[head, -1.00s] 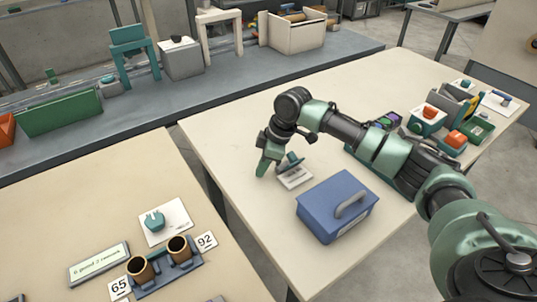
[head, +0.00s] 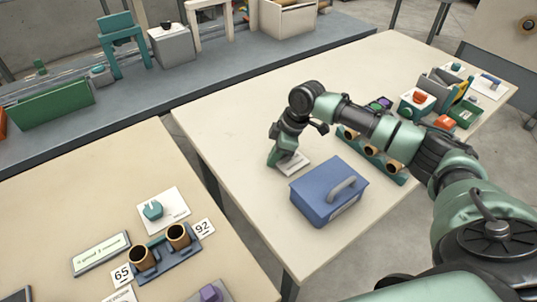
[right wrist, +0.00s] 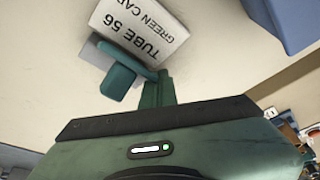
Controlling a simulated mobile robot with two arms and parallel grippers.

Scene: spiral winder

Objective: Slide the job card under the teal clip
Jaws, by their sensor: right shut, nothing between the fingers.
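The white job card (right wrist: 148,28), printed "TUBE 56 GREEN CAP", lies flat on the table in the right wrist view. It also shows in the head view (head: 294,164), partly covered by my gripper. The teal clip (right wrist: 118,82) sits on a grey base along the card's near edge. Its bar meets that edge, but how far the card lies under it I cannot tell. In the head view my gripper hides the clip. My right gripper (head: 275,163) is shut and empty, low beside the clip and card; its fingertip is close to the bar's end. My left gripper is out of view.
A blue box with a grey handle (head: 328,192) stands close to the card, on its near right. A tube rack (head: 375,155) is behind it under my arm. The table left of the gripper is clear. Another table (head: 60,210) lies across a gap.

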